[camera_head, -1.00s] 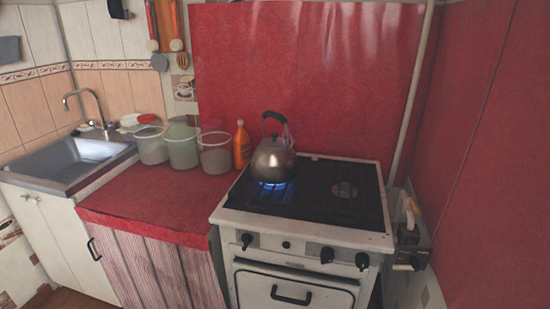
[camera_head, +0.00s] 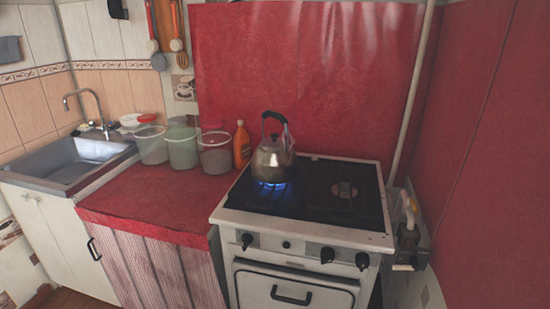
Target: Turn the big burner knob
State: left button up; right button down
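The white stove (camera_head: 300,229) stands right of centre. Its front panel has several black knobs: one at the left (camera_head: 247,240), a small round one (camera_head: 286,244), one right of the middle (camera_head: 327,254) and one at the right (camera_head: 362,260). I cannot tell which is the big burner knob. A metal kettle (camera_head: 272,160) sits on the left burner, with a blue flame (camera_head: 272,184) beneath it. The right burner (camera_head: 343,190) is bare and shows no flame. Neither of my grippers is in view.
A red counter (camera_head: 150,200) with clear tubs (camera_head: 182,147) and an orange bottle (camera_head: 241,145) adjoins the stove's left side. A sink (camera_head: 70,165) is farther left. The oven door handle (camera_head: 291,296) sticks out below the knobs. A pipe (camera_head: 408,100) and red wall stand close at right.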

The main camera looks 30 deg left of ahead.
aim_at(328, 254)
jog(key=k+j+u, duration=0.1)
jog(key=k+u, duration=0.15)
jog(key=k, duration=0.2)
jog(key=k+j+u, duration=0.3)
jog(key=k, duration=0.15)
jog(key=l, duration=0.05)
